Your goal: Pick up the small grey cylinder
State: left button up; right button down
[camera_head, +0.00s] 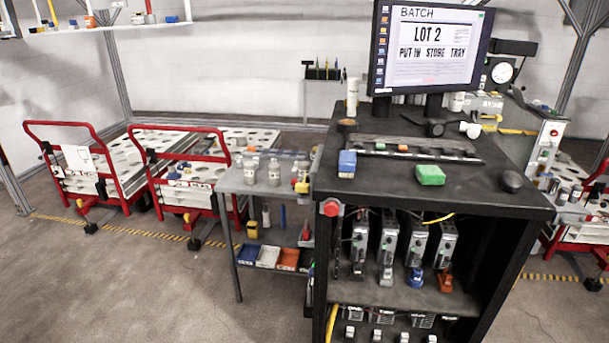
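Neither of my grippers shows in the head view. Several small grey cylinder-like items stand in the room, and I cannot tell which is the task's small grey cylinder. A grey cylinder (274,173) stands upright on the grey side table (234,183), left of the black workstation. Another grey cylinder (250,171) stands just left of it. More small grey cylindrical items (565,194) stand at the right, beyond the workstation. A pale cylinder (471,130) lies on the workstation top behind the keyboard area.
The black workstation (470,200) carries a monitor (428,48), a blue block (347,163), a green block (430,175) and a black mouse (511,181). A red emergency button (330,207) sits at its front left. Red-framed carts (70,127) stand left. The floor at front left is clear.

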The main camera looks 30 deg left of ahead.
aim_at(303, 166)
jog(key=u, duration=0.4)
jog(key=k+j+u, duration=0.1)
jog(key=u, duration=0.3)
jog(key=j+u, duration=0.15)
jog(key=u, duration=0.2)
